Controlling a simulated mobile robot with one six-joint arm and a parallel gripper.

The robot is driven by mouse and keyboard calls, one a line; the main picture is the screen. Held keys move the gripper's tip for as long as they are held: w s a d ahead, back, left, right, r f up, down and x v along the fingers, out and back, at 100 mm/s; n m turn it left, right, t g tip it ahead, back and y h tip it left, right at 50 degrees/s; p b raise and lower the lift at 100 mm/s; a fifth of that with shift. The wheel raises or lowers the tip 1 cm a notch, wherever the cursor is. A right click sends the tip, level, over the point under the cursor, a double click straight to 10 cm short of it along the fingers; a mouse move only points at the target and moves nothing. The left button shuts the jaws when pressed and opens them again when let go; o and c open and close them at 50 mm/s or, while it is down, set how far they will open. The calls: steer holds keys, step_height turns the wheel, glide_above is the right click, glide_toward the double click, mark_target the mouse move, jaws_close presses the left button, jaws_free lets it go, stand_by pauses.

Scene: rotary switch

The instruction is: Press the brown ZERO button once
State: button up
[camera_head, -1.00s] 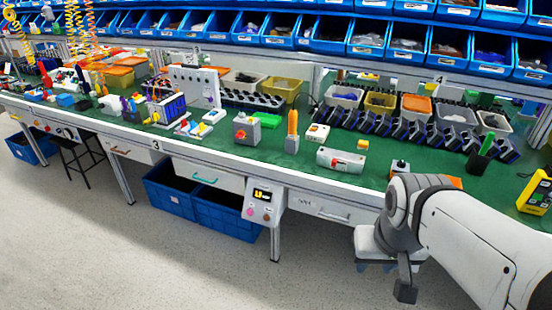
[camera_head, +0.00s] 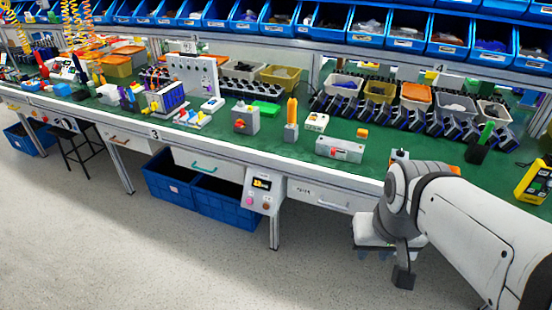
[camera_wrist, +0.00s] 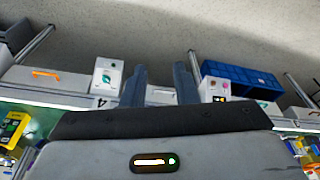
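A white control box (camera_head: 263,194) with a dark display showing yellow digits hangs at the bench's front edge in the head view. It carries small pinkish and darker round buttons; I cannot read their labels or pick out which one is brown ZERO. In the head view my arm hangs in front of the bench, right of the box.
Blue crates (camera_head: 195,195) stand under the bench, left of the box. The green bench top (camera_head: 375,155) holds many devices and bins. A white box with a green knob (camera_wrist: 108,76) shows in the wrist view. The floor (camera_head: 110,240) before the bench is clear at left.

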jaws_close()
stand_by(1.4)
